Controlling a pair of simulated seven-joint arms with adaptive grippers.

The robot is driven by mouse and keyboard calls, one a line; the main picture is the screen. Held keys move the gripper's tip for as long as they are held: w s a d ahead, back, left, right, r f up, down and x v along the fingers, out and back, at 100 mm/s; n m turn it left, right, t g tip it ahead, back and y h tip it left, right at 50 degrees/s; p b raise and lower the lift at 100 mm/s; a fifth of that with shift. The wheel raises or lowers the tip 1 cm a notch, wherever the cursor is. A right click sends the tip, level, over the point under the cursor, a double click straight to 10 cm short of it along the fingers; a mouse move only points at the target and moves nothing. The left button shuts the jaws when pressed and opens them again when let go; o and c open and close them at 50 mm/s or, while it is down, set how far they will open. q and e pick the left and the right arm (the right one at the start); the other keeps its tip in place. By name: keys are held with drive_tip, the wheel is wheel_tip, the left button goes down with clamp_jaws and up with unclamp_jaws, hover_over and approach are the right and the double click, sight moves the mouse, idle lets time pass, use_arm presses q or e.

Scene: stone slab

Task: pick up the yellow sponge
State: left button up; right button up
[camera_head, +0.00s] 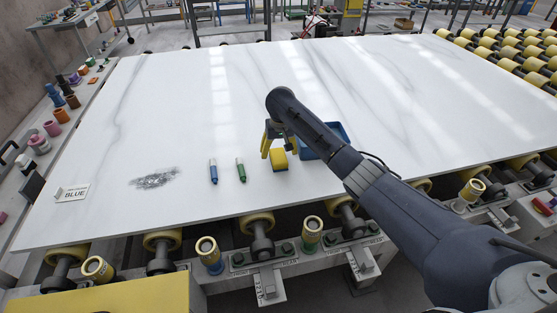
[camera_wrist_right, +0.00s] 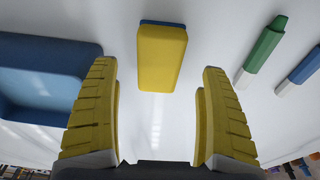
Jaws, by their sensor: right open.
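The yellow sponge (camera_head: 279,160) lies on the white stone slab, left of the blue tray in the head view. In the right wrist view the sponge (camera_wrist_right: 161,57) is a yellow block with a blue layer along its far edge. My right gripper (camera_head: 278,151) is open and empty just above and behind the sponge. In the wrist view its two yellow-padded fingers (camera_wrist_right: 160,110) stand wide apart, with the sponge ahead, between their lines. The fingers do not appear to touch it. My left gripper is not in view.
The blue tray (camera_head: 339,130) is partly hidden behind my right arm. A green marker (camera_head: 240,172) and a blue marker (camera_head: 213,173) lie left of the sponge. A grey smudge (camera_head: 154,179) and a "BLUE" sign (camera_head: 73,193) are further left. The slab's far part is clear.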

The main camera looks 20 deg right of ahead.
sight(279, 156)
drive_tip(key=shift+w+d+f, duration=0.1)
drive_tip(key=shift+w+f, duration=0.1)
drive_tip(key=shift+f, duration=1.1)
drive_tip(key=shift+w+f, duration=0.2)
drive_tip(key=shift+f, duration=1.05)
drive_tip(key=shift+c, duration=0.2)
drive_tip(key=c, duration=1)
